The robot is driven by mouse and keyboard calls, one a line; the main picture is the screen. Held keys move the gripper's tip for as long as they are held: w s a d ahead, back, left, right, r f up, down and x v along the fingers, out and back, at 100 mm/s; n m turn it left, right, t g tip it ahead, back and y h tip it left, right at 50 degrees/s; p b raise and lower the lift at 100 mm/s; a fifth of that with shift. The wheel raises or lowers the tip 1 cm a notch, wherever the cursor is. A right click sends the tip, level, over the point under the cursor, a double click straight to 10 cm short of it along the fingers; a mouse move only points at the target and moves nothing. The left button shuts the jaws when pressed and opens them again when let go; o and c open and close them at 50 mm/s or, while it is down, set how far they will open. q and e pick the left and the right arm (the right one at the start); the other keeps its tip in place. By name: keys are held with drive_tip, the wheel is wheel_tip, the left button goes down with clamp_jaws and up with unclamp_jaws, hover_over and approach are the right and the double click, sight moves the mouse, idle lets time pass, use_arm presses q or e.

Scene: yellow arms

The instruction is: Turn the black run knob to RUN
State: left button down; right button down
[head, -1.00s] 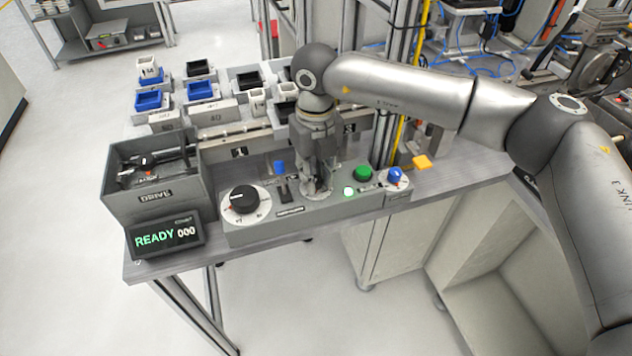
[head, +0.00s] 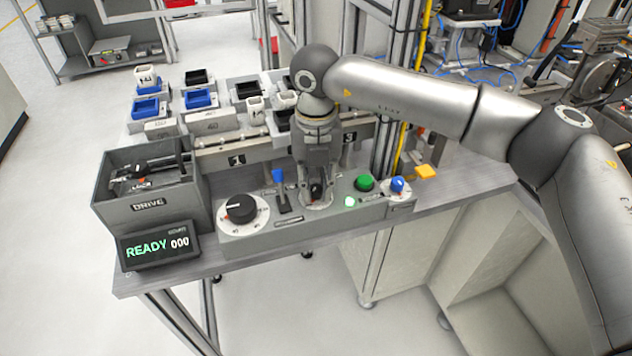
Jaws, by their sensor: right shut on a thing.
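The grey control panel (head: 262,229) lies along the front of the bench. My right gripper (head: 317,189) points down at it, shut on a small black knob (head: 317,195) that shows between the fingers, over a pale round plate. The fingers hide most of this knob, so I cannot read its setting. A larger black knob (head: 240,208) sits on a white dial to the left, untouched. The display (head: 158,247) reads READY 000. My left gripper is not in view.
A lever with a blue top (head: 278,177) stands just left of the gripper. The grey DRIVE box (head: 147,192) is at the left.

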sight(316, 187)
drive_tip(key=c, duration=1.3)
unclamp_jaws()
drive_tip(key=shift+o, duration=0.2)
drive_tip(key=shift+r, duration=0.1)
wheel_tip(316, 187, up, 12)
